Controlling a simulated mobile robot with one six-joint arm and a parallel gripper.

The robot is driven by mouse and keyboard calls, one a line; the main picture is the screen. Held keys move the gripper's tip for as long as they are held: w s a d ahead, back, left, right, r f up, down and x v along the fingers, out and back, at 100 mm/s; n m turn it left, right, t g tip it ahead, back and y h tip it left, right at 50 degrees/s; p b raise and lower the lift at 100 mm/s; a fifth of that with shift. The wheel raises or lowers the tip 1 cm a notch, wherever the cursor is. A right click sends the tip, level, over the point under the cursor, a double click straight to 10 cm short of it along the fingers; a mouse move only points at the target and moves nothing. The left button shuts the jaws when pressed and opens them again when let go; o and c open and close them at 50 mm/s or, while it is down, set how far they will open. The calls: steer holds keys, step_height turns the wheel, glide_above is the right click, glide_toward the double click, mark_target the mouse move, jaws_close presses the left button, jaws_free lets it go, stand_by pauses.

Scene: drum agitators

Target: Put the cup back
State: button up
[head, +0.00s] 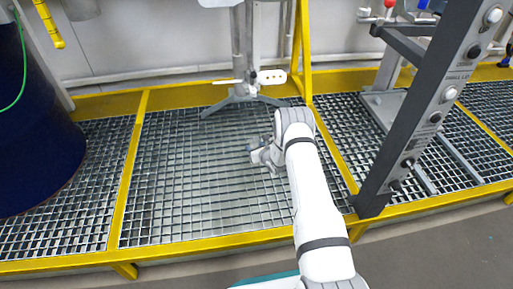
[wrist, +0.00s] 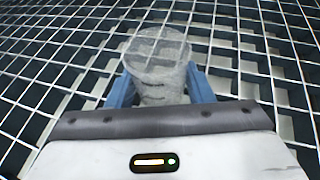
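A pale, see-through cup (wrist: 157,55) shows in the wrist view, with its round end facing away from my gripper. My gripper (wrist: 161,88) has a blue finger on each side of the cup, and both fingers look to be against its sides. In the head view my gripper (head: 258,155) is low over the middle of the metal grating (head: 190,180). The cup cannot be clearly made out there. I cannot tell whether the cup touches the grating.
A grey post on a splayed foot (head: 243,93) stands behind my gripper. A dark blue drum (head: 35,120) is at the left. A dark grey upright panel with buttons (head: 425,110) rises at the right. Yellow frame bars (head: 128,170) edge the grating, which is clear left of my gripper.

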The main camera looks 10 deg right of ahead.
steer(key=o, duration=0.4)
steer(key=shift+r, duration=0.15)
